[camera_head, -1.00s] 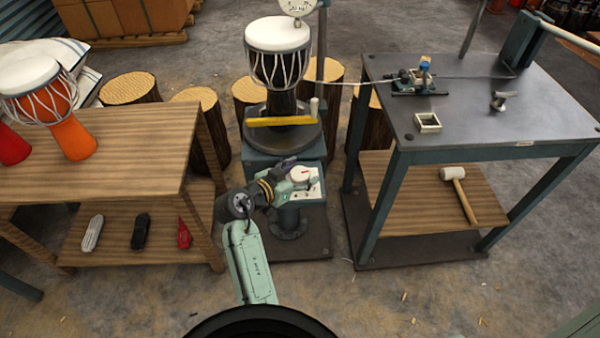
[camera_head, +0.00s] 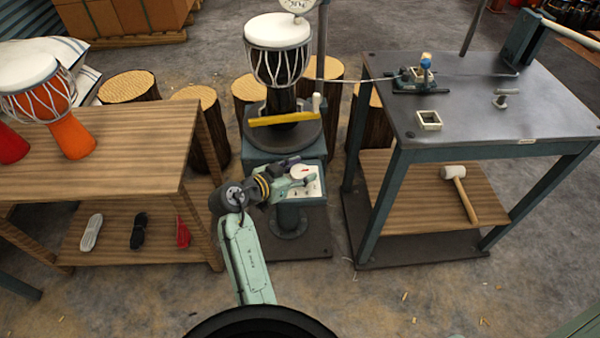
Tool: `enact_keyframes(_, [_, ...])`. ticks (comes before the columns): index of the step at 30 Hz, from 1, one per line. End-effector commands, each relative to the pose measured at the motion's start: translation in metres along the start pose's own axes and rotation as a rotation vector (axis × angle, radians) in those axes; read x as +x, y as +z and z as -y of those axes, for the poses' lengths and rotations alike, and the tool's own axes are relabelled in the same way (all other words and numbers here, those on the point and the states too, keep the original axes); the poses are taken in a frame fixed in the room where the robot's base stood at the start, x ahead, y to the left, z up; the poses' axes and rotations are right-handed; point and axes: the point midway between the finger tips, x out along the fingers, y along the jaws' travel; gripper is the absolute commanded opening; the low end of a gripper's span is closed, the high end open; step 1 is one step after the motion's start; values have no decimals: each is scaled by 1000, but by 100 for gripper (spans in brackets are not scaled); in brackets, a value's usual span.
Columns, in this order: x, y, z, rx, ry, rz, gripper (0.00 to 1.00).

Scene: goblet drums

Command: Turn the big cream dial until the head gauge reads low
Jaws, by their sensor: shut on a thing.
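The cream dial (camera_head: 302,173) with a red mark sits on a pale panel (camera_head: 313,188) at the front of the drum stand. My gripper (camera_head: 294,167) reaches in from the left and is shut on the dial; its fingers and wrist cover the dial's left part. The head gauge (camera_head: 297,5) is a round white face above the drum, cut off by the top edge, so its needle and reading are not visible. A goblet drum (camera_head: 278,52) with a cream head stands upright on the turntable below the gauge.
A wooden table (camera_head: 130,150) with orange and red drums stands left. A metal bench (camera_head: 480,105) with a small clamp device (camera_head: 415,78) stands right, a mallet (camera_head: 459,193) on its lower shelf. Log stools (camera_head: 200,125) stand behind. Floor in front is clear.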

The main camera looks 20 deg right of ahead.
Motion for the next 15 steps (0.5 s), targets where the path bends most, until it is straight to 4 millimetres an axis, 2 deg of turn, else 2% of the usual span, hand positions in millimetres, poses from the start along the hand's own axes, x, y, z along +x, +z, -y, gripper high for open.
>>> enact_keyframes(15, [1, 3, 2, 152, 358, -1, 17])
